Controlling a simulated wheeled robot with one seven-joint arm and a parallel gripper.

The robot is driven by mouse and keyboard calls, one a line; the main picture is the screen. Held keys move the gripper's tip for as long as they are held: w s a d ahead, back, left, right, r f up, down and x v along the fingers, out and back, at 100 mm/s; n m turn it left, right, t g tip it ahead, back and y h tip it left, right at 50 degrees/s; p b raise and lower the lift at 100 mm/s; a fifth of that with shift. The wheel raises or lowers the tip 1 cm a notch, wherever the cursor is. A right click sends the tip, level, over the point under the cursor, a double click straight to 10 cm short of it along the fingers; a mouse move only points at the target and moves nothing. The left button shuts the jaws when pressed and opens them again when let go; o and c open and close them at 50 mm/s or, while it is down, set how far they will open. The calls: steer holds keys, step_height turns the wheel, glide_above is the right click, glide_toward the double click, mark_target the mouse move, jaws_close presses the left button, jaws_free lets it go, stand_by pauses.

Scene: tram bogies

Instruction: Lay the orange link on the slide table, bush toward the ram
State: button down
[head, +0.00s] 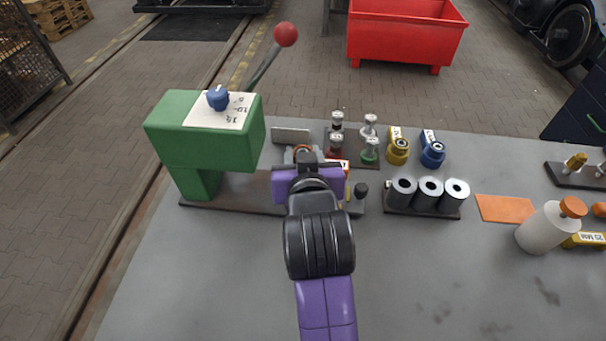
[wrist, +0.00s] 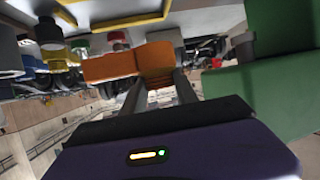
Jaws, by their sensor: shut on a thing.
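The orange link (wrist: 108,68) crosses between my gripper's fingers in the wrist view, its longer visible part to the left. My gripper (wrist: 160,80) is shut on it. In the head view my gripper (head: 304,158) is at the right of the green press (head: 205,140), over the press's base, and mostly hides the link. A coppery ring (head: 302,149), perhaps the bush, shows just past the fingers. The dark base (head: 235,190) runs right under my gripper; the slide table and the ram cannot be made out clearly. Whether the link touches anything below is hidden.
A red-balled lever (head: 286,35) rises behind the press. Right of my gripper are a black knob (head: 361,189), a rack of small red and green pieces (head: 370,150), a yellow piece (head: 398,150), a blue piece (head: 432,152) and three metal cylinders (head: 430,190). The bench front (head: 420,280) is clear.

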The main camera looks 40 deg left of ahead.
steer(key=shift+f, duration=3.15)
steer(key=c, duration=0.9)
jaws_free()
steer(key=shift+s+d+f, duration=0.1)
steer(key=shift+f, duration=0.2)
steer(key=shift+c, duration=0.2)
steer(key=shift+r, duration=0.35)
steer(key=v, duration=1.1)
steer(key=shift+s+d+r, duration=0.2)
steer(key=shift+s+r, duration=0.05)
steer(key=shift+r, duration=0.05)
